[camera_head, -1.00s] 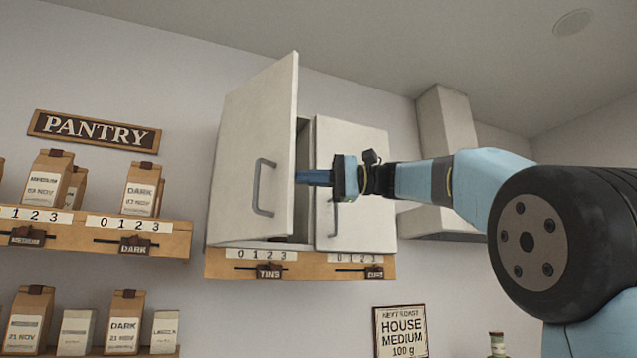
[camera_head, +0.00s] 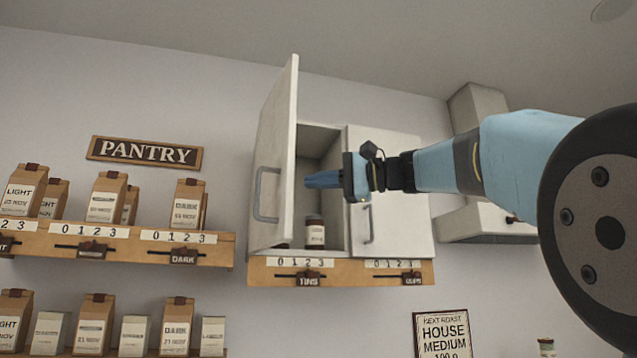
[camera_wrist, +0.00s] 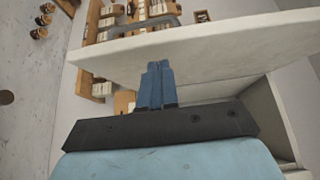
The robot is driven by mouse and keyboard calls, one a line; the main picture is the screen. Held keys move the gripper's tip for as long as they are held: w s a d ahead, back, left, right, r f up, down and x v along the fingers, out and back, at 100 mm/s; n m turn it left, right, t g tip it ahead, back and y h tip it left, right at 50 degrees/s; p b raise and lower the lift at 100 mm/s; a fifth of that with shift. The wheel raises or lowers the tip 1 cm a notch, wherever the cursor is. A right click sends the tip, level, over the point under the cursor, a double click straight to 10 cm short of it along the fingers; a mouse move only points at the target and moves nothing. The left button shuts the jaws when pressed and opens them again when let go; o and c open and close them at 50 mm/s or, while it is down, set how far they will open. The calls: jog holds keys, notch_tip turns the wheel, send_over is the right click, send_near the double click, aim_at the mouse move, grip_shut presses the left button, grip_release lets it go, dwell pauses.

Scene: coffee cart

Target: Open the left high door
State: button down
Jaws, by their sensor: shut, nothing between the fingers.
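The left high door (camera_head: 277,150) is a white panel with a grey bar handle (camera_head: 264,194). It stands swung well out from the cabinet, hinged on its left side. My gripper (camera_head: 308,181) is shut and empty, in front of the cabinet opening on the inner side of the door. In the wrist view its blue fingers (camera_wrist: 156,85) are together, with their tips close to or against the door's panel (camera_wrist: 200,38); I cannot tell if they touch. The handle also shows beyond the door edge in the wrist view (camera_wrist: 135,27).
A dark-lidded jar (camera_head: 314,233) stands inside the open cabinet. The right door (camera_head: 395,215) is closed. A wooden rail with sliders (camera_head: 340,273) runs below. Pantry shelves (camera_head: 120,246) with coffee bags are at left, a range hood (camera_head: 480,222) at right.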

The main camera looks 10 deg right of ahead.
jog(key=shift+d, duration=0.15)
jog(key=w+v, duration=0.1)
jog(key=v, duration=1.1)
jog(key=shift+d, duration=0.65)
jog(key=shift+w, duration=0.1)
notch_tip(320, 180, down, 13)
jog(key=s+a+m+h, duration=0.1)
jog(key=a+m+h, duration=0.15)
jog(key=h, duration=0.25)
jog(key=s+d+f+n+h, duration=0.2)
jog(key=s+f+h, duration=0.2)
jog(key=f, duration=0.8)
jog(key=s+d+f+n+h, duration=0.2)
jog(key=s+f+h, duration=0.2)
jog(key=f, duration=0.9)
jog(key=s+d+f+n+h, duration=0.2)
jog(key=s+f, duration=0.4)
jog(key=f, duration=0.7)
jog(key=shift+s+d+n+g+h, duration=0.25)
jog(key=shift+s+n+g+h, duration=0.15)
jog(key=shift+h, duration=0.5)
